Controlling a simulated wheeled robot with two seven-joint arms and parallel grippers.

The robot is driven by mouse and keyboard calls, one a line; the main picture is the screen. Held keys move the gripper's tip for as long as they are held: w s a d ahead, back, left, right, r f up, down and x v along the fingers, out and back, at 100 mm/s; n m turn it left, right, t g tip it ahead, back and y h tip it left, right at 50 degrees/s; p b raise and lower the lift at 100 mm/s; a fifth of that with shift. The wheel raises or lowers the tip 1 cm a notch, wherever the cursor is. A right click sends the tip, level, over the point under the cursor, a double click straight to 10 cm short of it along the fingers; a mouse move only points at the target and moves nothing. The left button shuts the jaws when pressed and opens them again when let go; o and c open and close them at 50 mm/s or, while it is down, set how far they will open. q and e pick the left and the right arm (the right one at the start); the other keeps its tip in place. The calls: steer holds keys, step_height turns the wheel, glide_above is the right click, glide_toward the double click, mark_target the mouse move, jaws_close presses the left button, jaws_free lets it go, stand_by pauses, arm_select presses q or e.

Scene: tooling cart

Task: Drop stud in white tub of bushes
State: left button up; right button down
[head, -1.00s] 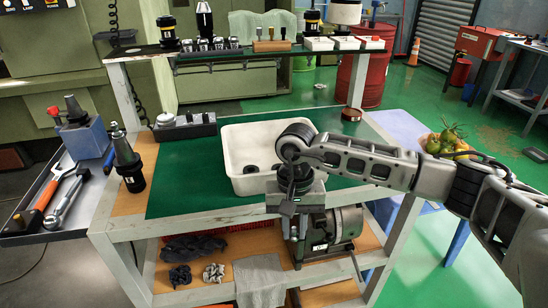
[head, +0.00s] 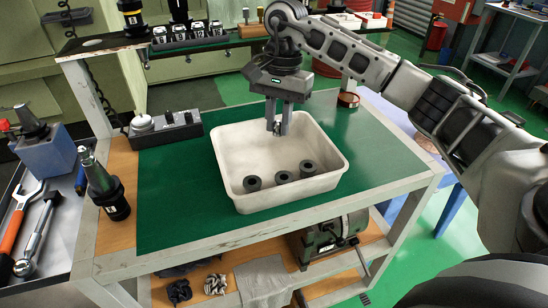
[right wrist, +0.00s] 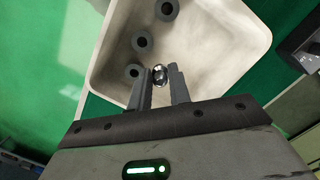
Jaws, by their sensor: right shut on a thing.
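The white tub (head: 233,148) sits on the green mat of the cart top. Three dark bushes lie in it toward its front side: a left one (head: 252,183), a middle one (head: 285,177) and a right one (head: 308,168). My right gripper (head: 277,128) points down over the back part of the tub. It is shut on a small shiny metal stud (right wrist: 160,74), which shows between the fingertips in the right wrist view. The bushes (right wrist: 143,42) also show there, beyond the fingers. My left gripper is not in view.
A dark block with a round-topped piece (head: 165,130) stands left of the tub. A black tool holder (head: 105,188) stands at the cart's left edge. A raised shelf (head: 205,42) with small items runs along the back. The green mat (head: 370,150) is bare right of the tub.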

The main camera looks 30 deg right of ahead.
step_height(320, 180, down, 4)
steer(key=b, duration=0.2)
steer(key=shift+s+f+b, duration=0.15)
steer(key=shift+f+b, duration=0.05)
steer(key=shift+b, duration=0.1)
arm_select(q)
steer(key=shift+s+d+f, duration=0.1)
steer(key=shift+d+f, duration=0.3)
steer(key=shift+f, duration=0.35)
arm_select(e)
steer(key=shift+f, duration=0.4)
steer(key=c, duration=1.2)
jaws_free()
steer(key=shift+r, duration=0.1)
